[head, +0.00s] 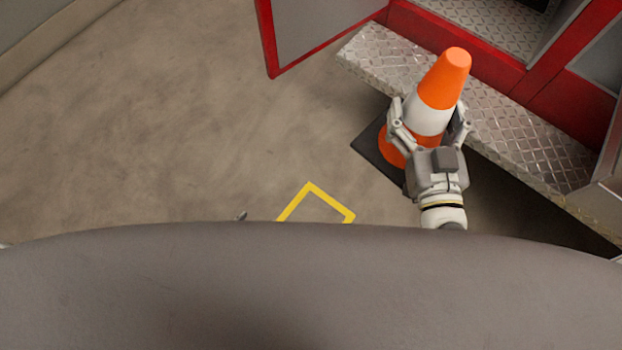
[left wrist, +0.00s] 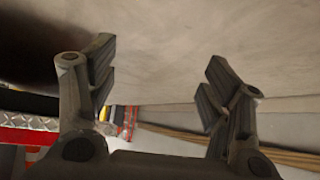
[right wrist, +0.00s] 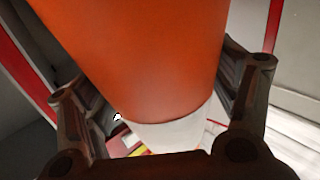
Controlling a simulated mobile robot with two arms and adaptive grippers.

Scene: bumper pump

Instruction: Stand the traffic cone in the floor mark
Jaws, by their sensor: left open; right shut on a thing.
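The orange traffic cone (head: 446,80) has a white band and a dark square base. It stands close to upright beside the metal step in the head view. My right gripper (head: 430,118) is shut around the cone at its white band. The cone also fills much of the right wrist view (right wrist: 150,60). I cannot tell whether its base touches the floor. The yellow floor mark (head: 311,187) lies left of the cone, its near part hidden by my body. My left gripper is open and empty in the left wrist view (left wrist: 158,85); only a small tip shows in the head view.
A diamond-plate step (head: 520,135) and a red vehicle body (head: 470,55) stand right of and behind the cone. An open red-edged door (head: 318,35) juts out at the top. The floor (head: 170,130) on the left is clear.

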